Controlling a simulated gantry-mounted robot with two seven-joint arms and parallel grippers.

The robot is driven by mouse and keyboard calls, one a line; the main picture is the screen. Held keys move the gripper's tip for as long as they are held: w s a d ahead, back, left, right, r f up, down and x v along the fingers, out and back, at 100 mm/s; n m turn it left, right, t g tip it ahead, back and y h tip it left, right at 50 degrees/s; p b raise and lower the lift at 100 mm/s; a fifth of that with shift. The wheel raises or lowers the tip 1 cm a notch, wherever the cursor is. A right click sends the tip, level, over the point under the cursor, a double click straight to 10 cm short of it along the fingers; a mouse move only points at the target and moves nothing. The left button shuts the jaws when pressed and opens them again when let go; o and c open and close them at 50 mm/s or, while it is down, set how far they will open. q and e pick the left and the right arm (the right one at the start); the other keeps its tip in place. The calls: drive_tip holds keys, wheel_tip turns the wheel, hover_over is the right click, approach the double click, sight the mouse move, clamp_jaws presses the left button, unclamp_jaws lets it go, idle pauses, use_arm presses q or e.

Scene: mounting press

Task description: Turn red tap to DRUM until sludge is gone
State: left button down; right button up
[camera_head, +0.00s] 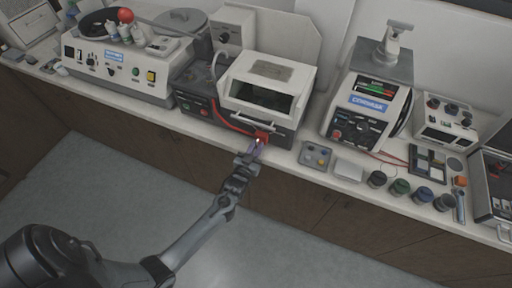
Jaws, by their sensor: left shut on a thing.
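The red tap (263,137) sits low on the front of a white-hooded machine (268,82) with a dark base, at the counter's front edge. A red hose (228,124) runs along the machine's front to the tap. My left gripper (257,145) reaches up from the lower left and is shut on the red tap. The fingers partly cover the tap, so its exact angle and any DRUM marking cannot be read. No sludge can be made out at this size. My right gripper is not in view.
A white control unit (118,70) with bottles on top stands left. The floor before the cabinets is clear.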

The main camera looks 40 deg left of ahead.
use_arm(q)
drive_tip(key=c, duration=1)
unclamp_jaws()
drive_tip(key=shift+c, duration=0.2)
drive_tip(key=v, duration=1)
drive_tip(key=shift+s+d, duration=0.2)
drive_tip(key=shift+s, duration=0.15)
